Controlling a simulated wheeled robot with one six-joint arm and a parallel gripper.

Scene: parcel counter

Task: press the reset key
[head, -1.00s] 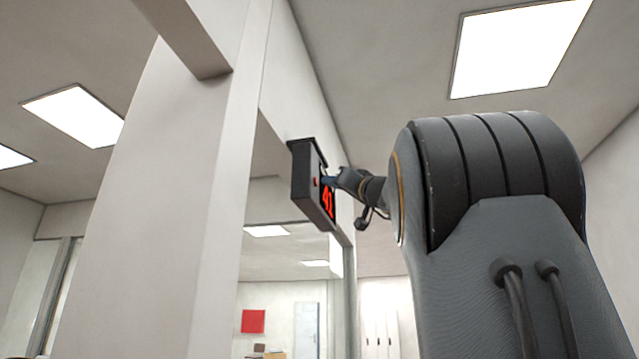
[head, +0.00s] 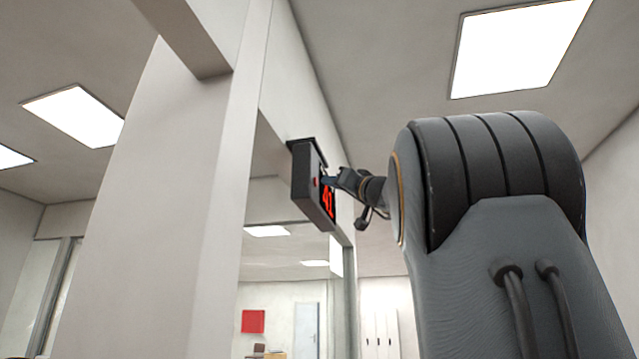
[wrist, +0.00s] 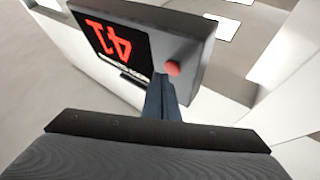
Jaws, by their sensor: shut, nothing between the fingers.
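A dark display box (head: 307,187) hangs high at the wall opening and shows a red number 41. In the wrist view the box (wrist: 193,50) appears upside down with its digits. A round red key (wrist: 173,68) sits on its face beside the number; a small red spot, which I cannot identify for certain, shows on the box in the head view. My gripper (wrist: 163,88) is shut and empty, its fingertips close to the red key. I cannot tell whether they touch the box. In the head view my gripper (head: 330,181) is small and partly overlaps the display.
A white pillar (head: 170,200) and wall stand to the left of the box. An opening (head: 290,260) below the box looks into another room with a red panel (head: 253,321). Ceiling lights (head: 515,45) are overhead.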

